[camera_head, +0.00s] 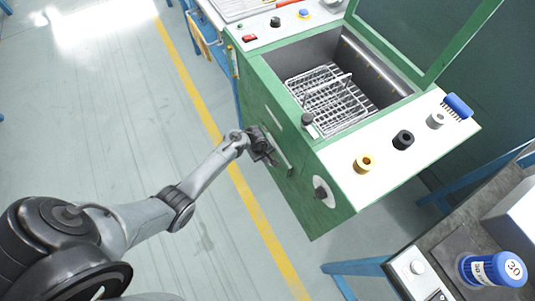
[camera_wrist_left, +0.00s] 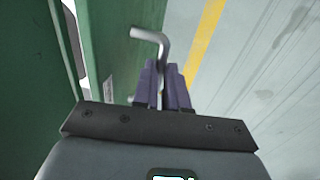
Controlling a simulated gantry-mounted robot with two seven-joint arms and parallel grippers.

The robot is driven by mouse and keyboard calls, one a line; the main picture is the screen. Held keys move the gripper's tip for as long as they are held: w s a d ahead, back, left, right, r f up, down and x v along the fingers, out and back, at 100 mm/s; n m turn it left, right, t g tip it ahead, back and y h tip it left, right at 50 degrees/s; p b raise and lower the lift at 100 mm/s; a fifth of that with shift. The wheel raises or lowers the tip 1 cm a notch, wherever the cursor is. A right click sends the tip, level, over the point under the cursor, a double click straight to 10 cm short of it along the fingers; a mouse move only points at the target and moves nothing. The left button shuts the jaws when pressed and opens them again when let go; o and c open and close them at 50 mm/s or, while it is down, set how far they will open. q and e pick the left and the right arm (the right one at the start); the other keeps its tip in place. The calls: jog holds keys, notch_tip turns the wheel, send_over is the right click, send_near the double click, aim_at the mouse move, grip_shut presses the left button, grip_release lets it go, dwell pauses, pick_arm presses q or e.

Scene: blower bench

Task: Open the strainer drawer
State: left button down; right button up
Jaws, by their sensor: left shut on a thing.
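The strainer drawer's grey bar handle (camera_head: 284,163) is on the front of the green blower cabinet (camera_head: 325,222). My left gripper (camera_head: 270,157) reaches it from the left and is shut on the handle. In the left wrist view, the purple fingers (camera_wrist_left: 161,88) close around the handle (camera_wrist_left: 151,36), whose bent end sticks out beyond the fingertips. The green front (camera_wrist_left: 110,40) stands close on the left of the fingers. I cannot tell whether the drawer stands out from the cabinet. My right gripper is not in view.
The cabinet's lid (camera_head: 425,35) stands open above a wire basket (camera_head: 328,98). A round knob (camera_head: 322,193) sits on the front near the handle. Yellow, black and grey knobs line the white top. The floor left of the cabinet is clear, with a yellow line (camera_head: 245,195).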

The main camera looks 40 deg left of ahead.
pick_arm(q)
jog(key=s+a+p, duration=0.2)
jog(key=s+p, duration=0.4)
jog(key=s, duration=0.1)
jog(key=s+a+p, duration=0.3)
jog(key=s+p, duration=0.3)
jog(key=s, duration=0.2)
jog(key=shift+s+a, duration=0.3)
jog(key=shift+a, duration=0.05)
jog(key=c, duration=1.2)
grip_release()
jog(key=shift+o, duration=0.2)
